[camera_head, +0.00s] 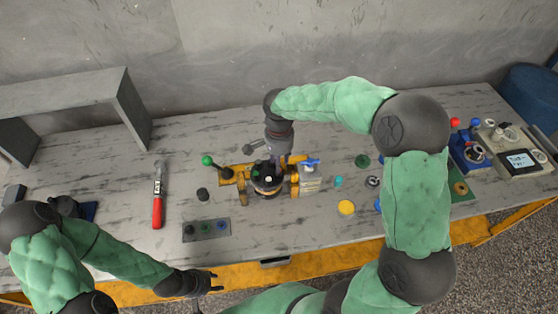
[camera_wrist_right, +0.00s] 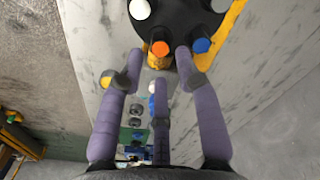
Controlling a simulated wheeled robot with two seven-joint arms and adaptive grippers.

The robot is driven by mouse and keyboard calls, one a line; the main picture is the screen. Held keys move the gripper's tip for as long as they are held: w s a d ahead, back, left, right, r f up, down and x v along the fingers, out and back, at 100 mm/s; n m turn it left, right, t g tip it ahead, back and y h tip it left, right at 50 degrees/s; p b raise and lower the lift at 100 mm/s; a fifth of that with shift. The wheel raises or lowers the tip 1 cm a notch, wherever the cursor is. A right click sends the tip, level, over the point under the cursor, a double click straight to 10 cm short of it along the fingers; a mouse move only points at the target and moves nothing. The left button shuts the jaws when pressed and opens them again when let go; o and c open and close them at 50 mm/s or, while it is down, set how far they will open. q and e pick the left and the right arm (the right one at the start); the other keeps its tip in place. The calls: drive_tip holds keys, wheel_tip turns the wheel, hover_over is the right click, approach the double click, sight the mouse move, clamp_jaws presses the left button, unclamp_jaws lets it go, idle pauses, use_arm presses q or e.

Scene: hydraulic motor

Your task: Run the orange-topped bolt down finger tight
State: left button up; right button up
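In the right wrist view the orange-topped bolt (camera_wrist_right: 160,48) stands at the edge of the motor's dark round body (camera_wrist_right: 172,20). A blue-topped bolt (camera_wrist_right: 201,46) and a white-topped one (camera_wrist_right: 140,9) are on either side of it. My right gripper (camera_wrist_right: 160,62) has its fingers spread around the orange top, with visible gaps at the sides. I cannot tell whether any finger touches it. In the head view the motor (camera_head: 267,187) sits in a yellow fixture, with my right gripper (camera_head: 279,158) over its far side. My left gripper (camera_head: 217,281) is open and empty at the table's front edge.
A green-knobbed lever (camera_head: 207,160) sticks out left of the fixture. A dark plate with buttons (camera_head: 207,230) and a red-handled tool (camera_head: 158,200) lie further left. A yellow disc (camera_head: 346,207) and small parts lie right. A blue device (camera_head: 467,150) stands far right.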

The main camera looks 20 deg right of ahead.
drive_tip(key=shift+r+p, duration=0.95)
drive_tip(key=shift+r, duration=0.55)
